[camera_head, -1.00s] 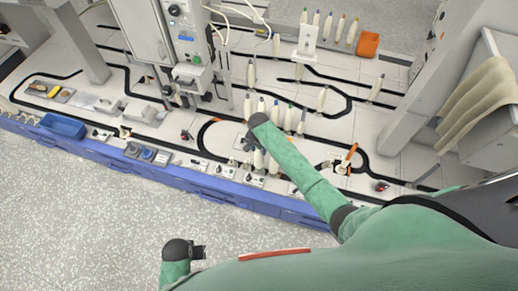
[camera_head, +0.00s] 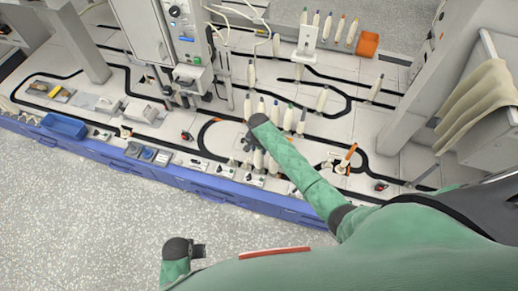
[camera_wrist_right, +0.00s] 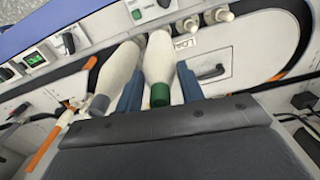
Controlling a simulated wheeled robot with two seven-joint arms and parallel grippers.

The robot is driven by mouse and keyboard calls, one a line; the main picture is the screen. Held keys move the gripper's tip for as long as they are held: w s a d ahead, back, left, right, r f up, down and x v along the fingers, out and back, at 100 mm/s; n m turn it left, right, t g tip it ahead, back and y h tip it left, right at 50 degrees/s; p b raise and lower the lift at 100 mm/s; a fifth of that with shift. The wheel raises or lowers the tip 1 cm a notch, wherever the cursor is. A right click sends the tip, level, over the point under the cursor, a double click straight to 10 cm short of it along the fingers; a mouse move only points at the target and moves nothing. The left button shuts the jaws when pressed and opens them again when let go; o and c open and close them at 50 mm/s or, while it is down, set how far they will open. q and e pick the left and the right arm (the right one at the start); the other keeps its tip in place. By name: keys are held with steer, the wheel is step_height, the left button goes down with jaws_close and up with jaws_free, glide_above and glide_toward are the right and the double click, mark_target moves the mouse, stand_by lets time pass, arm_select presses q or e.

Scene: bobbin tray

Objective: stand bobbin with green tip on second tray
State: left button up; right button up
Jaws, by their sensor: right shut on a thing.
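The bobbin with the green tip (camera_wrist_right: 158,68) is pale, with a green end facing the palm in the right wrist view. My right gripper (camera_wrist_right: 160,88) is shut on it, with a blue finger on each side. A second pale bobbin with a grey tip (camera_wrist_right: 112,75) lies just outside the left finger. In the head view my right gripper (camera_head: 250,143) is low over the bench, near the front, and its arm partly hides the bobbins there. My left gripper (camera_head: 198,250) is away from the bench, over the floor; its jaws are unclear. I cannot tell which surface is the second tray.
Several pale bobbins (camera_head: 275,110) with coloured tips stand just behind my right gripper. More bobbins (camera_head: 338,28) stand at the back beside an orange bin (camera_head: 368,43). A tall machine (camera_head: 180,40) rises to the left. A blue bin (camera_head: 63,125) sits at the front left.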

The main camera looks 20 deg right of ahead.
steer(key=shift+f, duration=0.5)
steer(key=o, duration=1)
